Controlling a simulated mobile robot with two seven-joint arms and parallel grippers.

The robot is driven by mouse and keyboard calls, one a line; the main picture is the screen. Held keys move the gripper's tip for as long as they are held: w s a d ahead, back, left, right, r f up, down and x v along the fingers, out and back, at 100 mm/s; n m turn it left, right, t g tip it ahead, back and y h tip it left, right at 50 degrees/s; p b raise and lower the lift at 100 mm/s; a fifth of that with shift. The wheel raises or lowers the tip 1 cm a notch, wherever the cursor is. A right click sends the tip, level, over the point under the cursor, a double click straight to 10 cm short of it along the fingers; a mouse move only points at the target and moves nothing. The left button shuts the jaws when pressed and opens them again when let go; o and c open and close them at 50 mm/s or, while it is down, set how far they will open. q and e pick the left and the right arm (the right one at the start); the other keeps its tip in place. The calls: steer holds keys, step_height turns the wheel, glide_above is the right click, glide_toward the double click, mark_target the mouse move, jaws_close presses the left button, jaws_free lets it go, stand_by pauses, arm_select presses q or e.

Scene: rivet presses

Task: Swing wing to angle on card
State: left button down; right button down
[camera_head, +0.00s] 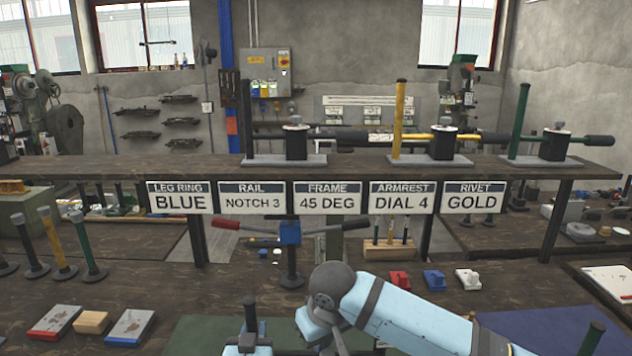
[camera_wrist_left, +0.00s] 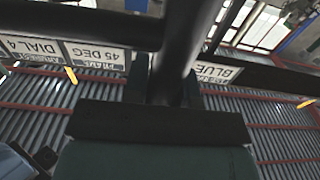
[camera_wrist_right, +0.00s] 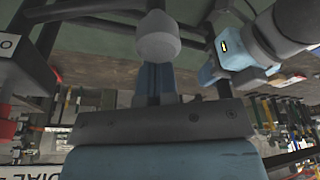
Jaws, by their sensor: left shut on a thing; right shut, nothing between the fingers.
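The cards hang along the shelf front; the FRAME card (camera_head: 330,198) reads 45 DEG and the ARMREST card (camera_head: 402,197) DIAL 4. In the left wrist view my left gripper (camera_wrist_left: 165,88) is shut on a dark round bar (camera_wrist_left: 176,45). In the head view a dark upright piece (camera_head: 250,315) shows above light blue arm parts at bottom centre; the grip itself is not clear there. My right gripper (camera_wrist_right: 155,85) is shut and empty, with a grey round knob (camera_wrist_right: 157,36) just beyond its fingertips. I cannot tell whether they touch. The wing and its angle are not clearly identifiable.
A blue-topped post (camera_head: 290,235) with a red-ended handle stands behind my arms. The shelf (camera_head: 200,170) carries several bar fixtures. Coloured blocks (camera_head: 92,322) lie at left, and a dark green post (camera_head: 592,338) rises at lower right.

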mark_target(325, 355)
steer(key=shift+s, duration=0.1)
steer(key=shift+s+d, duration=0.15)
steer(key=shift+s, duration=0.45)
steer(key=shift+s+d, duration=0.15)
steer(key=shift+s, duration=0.4)
steer(key=shift+s+d, duration=0.3)
steer(key=shift+s, duration=0.5)
steer(key=shift+w+a, duration=0.85)
steer(key=shift+w, duration=0.1)
